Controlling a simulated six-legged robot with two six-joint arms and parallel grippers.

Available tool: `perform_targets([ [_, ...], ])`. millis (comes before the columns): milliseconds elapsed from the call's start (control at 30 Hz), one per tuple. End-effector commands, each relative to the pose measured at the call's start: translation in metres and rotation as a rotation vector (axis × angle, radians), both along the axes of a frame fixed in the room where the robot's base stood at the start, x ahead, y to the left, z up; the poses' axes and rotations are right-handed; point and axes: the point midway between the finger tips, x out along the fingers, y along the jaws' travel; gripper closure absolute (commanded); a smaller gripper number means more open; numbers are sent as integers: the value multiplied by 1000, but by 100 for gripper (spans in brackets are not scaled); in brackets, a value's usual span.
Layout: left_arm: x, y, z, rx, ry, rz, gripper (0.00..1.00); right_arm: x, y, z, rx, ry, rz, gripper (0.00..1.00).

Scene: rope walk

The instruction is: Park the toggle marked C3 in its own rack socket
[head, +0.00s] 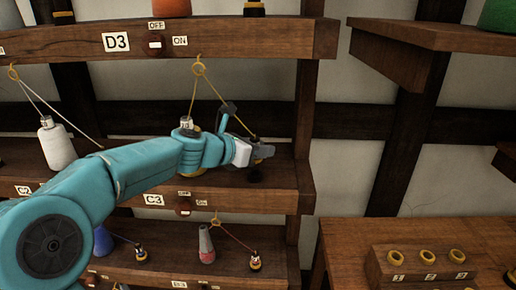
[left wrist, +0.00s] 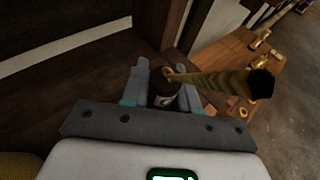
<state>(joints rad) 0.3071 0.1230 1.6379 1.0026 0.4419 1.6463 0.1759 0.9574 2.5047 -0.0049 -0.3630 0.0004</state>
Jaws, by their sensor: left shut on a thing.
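My left gripper (head: 264,152) is in front of the shelf bay above the C3 label (head: 154,199). In the left wrist view, its two fingers (left wrist: 166,88) are shut on a dark toggle (left wrist: 162,100), with a yellow cord (left wrist: 215,82) coming off it. In the head view a yellow cord (head: 228,105) runs from a ring hook (head: 198,68) down to the gripper. The toggle's marking is not readable. A wooden rack (head: 415,275) with three yellow-ringed sockets stands lower right, apart from the gripper; its labels are too small to read. My right gripper is not in view.
A white bobbin (head: 56,145) stands on the shelf at left. A shelf (head: 420,36) juts out upper right.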

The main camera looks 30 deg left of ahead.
Motion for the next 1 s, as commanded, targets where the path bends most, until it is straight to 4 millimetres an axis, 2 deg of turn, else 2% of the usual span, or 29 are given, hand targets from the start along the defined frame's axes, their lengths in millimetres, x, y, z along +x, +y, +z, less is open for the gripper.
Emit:
perform_targets([
  [33, 0, 0, -13, 0, 0, 0, 100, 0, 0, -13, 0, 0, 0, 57],
  [233, -1, 2, -29, 0, 0, 0, 100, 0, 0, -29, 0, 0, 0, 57],
  [1000, -2, 3, -28, 1, 0, 1, 100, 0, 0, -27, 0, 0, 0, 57],
])
